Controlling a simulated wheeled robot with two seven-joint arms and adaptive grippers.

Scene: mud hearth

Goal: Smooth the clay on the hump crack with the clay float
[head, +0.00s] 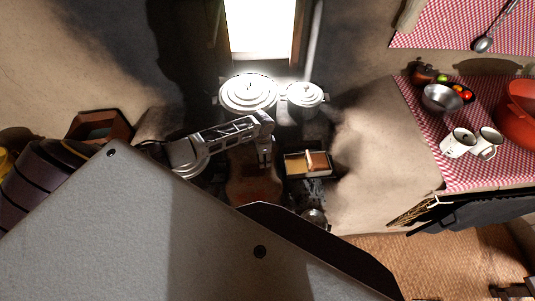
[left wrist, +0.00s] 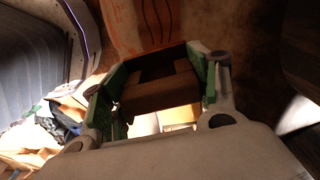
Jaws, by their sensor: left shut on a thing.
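My left gripper (head: 265,157) reaches down over the hearth from the left, close to the reddish-brown clay hump (head: 253,188). In the left wrist view the green-padded fingers of this gripper (left wrist: 160,88) are shut on a brown wooden block-like piece, which looks like the clay float (left wrist: 160,95). The float is too small to make out in the head view. The crack itself is not clear. My right gripper is not in view.
Two lidded pots (head: 248,91) sit behind, below the bright opening. A small metal pot (head: 314,217) is in front. Mugs (head: 458,142) and bowls stand on the checked cloth at right.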

